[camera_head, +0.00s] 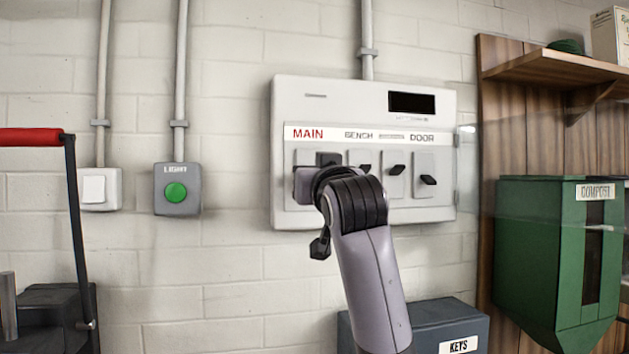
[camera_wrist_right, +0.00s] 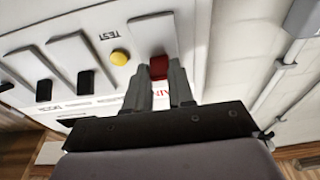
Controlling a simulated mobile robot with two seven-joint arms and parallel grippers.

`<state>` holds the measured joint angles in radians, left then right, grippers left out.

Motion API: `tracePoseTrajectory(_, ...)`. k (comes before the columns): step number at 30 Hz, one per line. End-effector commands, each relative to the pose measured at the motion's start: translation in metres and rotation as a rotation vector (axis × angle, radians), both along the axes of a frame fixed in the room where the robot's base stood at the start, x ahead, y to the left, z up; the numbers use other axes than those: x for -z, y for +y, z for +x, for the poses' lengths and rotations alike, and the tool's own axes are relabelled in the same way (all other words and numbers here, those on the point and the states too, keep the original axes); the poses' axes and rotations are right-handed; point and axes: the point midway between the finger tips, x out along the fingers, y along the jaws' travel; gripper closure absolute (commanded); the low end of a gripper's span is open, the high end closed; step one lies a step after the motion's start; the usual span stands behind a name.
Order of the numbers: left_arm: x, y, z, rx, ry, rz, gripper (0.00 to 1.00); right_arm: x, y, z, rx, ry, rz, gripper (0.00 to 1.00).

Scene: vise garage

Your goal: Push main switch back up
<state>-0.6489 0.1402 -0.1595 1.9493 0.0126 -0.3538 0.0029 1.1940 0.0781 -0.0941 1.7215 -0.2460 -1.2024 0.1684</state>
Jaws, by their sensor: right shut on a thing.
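The main switch (camera_wrist_right: 158,67) is a red lever on a pale plate under the red MAIN label of the white panel (camera_head: 350,102). It shows in the right wrist view, where the panel appears upside down. My right gripper (camera_wrist_right: 159,75) is shut on this red lever, with one finger on each side of it. In the head view my right gripper and forearm are in front of the MAIN column and hide the lever. My left gripper is in neither view.
Black levers for BENCH (camera_head: 365,168) and DOOR (camera_head: 428,180) stand beside the main switch. A yellow TEST button (camera_wrist_right: 120,58) is close to my fingers. A green button box (camera_head: 177,209) is left of the panel; a KEYS box (camera_head: 447,318) is below.

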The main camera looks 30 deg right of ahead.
Motion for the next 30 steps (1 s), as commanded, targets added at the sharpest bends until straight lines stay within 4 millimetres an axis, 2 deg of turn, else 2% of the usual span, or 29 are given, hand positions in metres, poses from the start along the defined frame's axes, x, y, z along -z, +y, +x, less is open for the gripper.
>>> tracePoseTrajectory(6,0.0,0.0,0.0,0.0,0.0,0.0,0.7,-0.01,0.001,0.0,-0.003,0.166,0.044,1.0)
tracePoseTrajectory(15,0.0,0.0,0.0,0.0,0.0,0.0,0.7,-0.015,0.0,0.002,-0.001,0.316,0.082,1.0)
tracePoseTrajectory(30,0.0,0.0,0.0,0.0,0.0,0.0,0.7,-0.017,-0.001,0.003,0.001,0.368,0.097,1.0)
